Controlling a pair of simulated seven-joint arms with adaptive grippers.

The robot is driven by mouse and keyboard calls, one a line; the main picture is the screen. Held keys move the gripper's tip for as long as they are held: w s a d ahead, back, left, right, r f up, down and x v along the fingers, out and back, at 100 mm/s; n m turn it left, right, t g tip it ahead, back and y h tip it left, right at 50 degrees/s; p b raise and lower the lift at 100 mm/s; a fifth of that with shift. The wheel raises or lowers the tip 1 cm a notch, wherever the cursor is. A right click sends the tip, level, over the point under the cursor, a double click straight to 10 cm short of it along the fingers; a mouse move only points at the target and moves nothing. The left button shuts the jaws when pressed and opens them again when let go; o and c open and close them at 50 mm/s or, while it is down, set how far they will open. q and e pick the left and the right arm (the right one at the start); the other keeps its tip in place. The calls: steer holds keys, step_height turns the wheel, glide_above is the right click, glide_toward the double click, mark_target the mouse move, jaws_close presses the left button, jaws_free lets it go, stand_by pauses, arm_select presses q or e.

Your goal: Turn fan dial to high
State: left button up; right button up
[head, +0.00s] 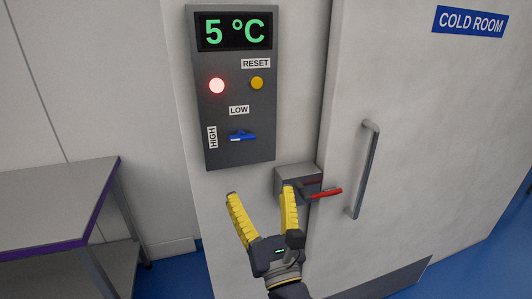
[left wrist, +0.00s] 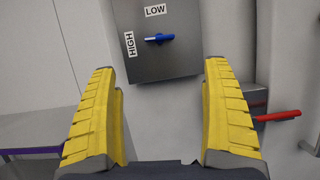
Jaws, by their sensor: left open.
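The fan dial (head: 242,136) is a blue bar handle on the lower part of a grey control panel (head: 262,155). The bar lies nearly level, and a pale mark shows at its left end, on the side of the HIGH label (head: 212,137). The LOW label (head: 239,110) is above it. The dial also shows in the left wrist view (left wrist: 161,38), ahead of and between the fingers. My left gripper (head: 260,192) is open and empty, below the panel and apart from the dial. My right gripper is not in view.
A red door lever (head: 326,193) on a grey latch box is just right of my left gripper. A vertical door handle (head: 364,170) is farther right. A lit red lamp (head: 217,86) and yellow reset button (head: 257,83) are higher on the panel. A table (head: 50,200) stands left.

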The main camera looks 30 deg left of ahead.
mark_target(243, 136)
arm_select(q)
steer(key=x, duration=1.7)
steer(key=shift+a+f, duration=0.1)
steer(key=shift+a, duration=0.2)
steer(key=shift+w, duration=0.1)
steer(key=c, duration=1.4)
steer(key=shift+o, duration=0.2)
steer(key=shift+n+g+y, duration=0.3)
steer(key=shift+n, duration=0.3)
steer(key=o, duration=1.4)
steer(key=shift+c, duration=0.2)
